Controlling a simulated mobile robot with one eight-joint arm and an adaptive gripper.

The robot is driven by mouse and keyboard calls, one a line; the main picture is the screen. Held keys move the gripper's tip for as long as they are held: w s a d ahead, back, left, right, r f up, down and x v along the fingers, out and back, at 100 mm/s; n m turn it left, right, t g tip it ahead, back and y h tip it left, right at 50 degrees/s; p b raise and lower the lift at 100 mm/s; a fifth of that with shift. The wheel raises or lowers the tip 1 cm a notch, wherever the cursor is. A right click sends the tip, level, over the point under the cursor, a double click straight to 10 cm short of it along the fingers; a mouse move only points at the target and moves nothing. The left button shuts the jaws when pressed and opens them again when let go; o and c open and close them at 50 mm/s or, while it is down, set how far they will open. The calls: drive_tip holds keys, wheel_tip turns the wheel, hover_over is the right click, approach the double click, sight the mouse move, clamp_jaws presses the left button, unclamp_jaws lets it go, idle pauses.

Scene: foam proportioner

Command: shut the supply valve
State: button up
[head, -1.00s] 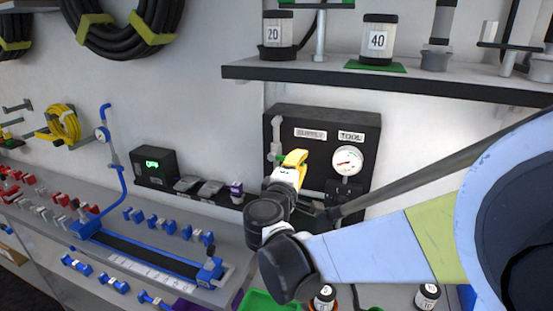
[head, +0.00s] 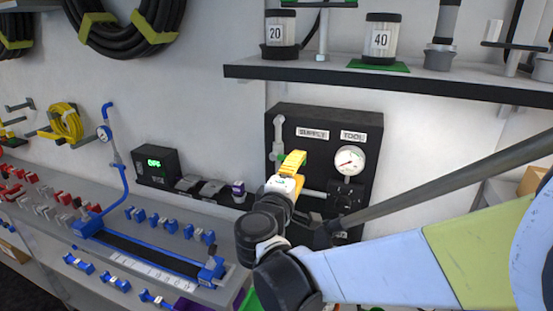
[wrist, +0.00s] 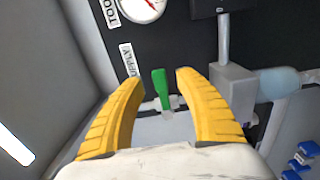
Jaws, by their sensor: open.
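The supply valve has a green lever (wrist: 160,88), which stands up in the wrist view from a grey fitting beside the SUPPLY label. In the head view the valve (head: 278,138) is on the left of the black panel, its lower part close behind my gripper. My gripper (wrist: 160,78) has two yellow fingers, spread open, one on each side of the lever. Gaps show between the lever and both fingers. My gripper also shows in the head view (head: 292,162), in front of the panel.
The black panel (head: 318,118) also carries a round gauge (head: 350,160) and a TOOL label. A shelf (head: 390,82) with weights marked 20 and 40 juts out above. A grey bench (head: 170,235) with blue fittings lies at the left. A grey pipe (wrist: 223,40) runs near the right finger.

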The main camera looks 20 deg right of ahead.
drive_tip(key=v, duration=0.8)
drive_tip(key=s+d+f+m+g+y+b, duration=0.2)
drive_tip(key=s+d+f+g, duration=0.1)
drive_tip(key=f, duration=0.4)
drive_tip(key=s+d+f+m+g+y+b, duration=0.2)
drive_tip(key=s+d+f+m+g, duration=0.15)
drive_tip(key=f, duration=0.25)
drive_tip(key=s+a+f+m+y+b, duration=0.4)
drive_tip(key=s+a+f+m+y, duration=0.1)
drive_tip(key=s, duration=0.4)
wheel_tip(320, 180, down, 3)
drive_tip(key=shift+a+r+g+y, duration=0.1)
drive_tip(key=shift+a+g+y, duration=0.3)
drive_tip(key=shift+y, duration=0.4)
drive_tip(key=shift+s+d, duration=0.1)
drive_tip(key=shift+d, duration=0.05)
